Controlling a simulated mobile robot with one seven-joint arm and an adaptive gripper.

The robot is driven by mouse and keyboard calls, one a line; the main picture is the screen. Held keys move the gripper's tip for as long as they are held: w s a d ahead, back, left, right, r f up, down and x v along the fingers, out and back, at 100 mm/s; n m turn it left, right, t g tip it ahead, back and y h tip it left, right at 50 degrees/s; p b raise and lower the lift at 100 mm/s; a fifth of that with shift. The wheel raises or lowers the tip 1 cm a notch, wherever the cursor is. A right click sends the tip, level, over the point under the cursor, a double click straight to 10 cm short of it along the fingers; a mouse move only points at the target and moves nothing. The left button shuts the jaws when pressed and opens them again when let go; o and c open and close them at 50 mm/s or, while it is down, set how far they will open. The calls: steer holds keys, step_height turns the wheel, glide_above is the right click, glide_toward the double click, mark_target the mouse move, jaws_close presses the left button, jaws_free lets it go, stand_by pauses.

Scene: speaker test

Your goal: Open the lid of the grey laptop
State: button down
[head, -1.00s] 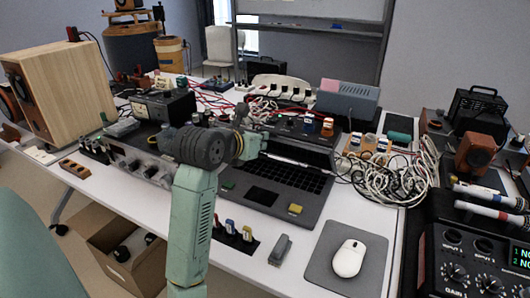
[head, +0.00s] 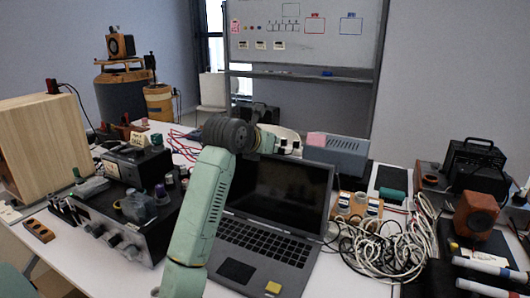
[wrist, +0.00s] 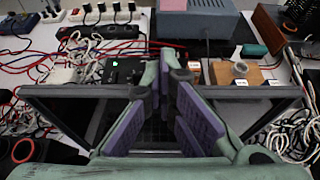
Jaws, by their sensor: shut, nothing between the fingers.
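The grey laptop (head: 264,238) stands on the white table with its lid (head: 283,190) raised. The dark screen faces the head camera, and the keyboard and touchpad lie bare in front of it. My arm crosses the laptop's left side and hides part of it. In the wrist view my gripper (wrist: 165,70) is shut and empty, its purple-padded fingers at the middle of the lid's top edge. The dark lid (wrist: 75,110) shows on both sides of the fingers. I cannot tell whether they touch it. In the head view the fingertips are hard to make out.
A black amplifier box (head: 125,225) stands left of the laptop. A grey-blue box (head: 338,152) is behind the lid. Tangled white cables (head: 385,250) lie at the right, near a brown speaker (head: 475,215). Free room around the laptop is narrow.

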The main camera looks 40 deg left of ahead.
steer(key=shift+w+a+f, duration=0.1)
steer(key=shift+w+a, duration=0.05)
steer(key=shift+w, duration=0.5)
steer(key=shift+w+a+f, duration=0.1)
steer(key=shift+w+a, duration=0.05)
steer(key=shift+w, duration=0.5)
steer(key=shift+w+a+f, duration=0.1)
steer(key=shift+w+a, duration=0.05)
steer(key=shift+w, duration=0.5)
steer(key=shift+s, duration=0.15)
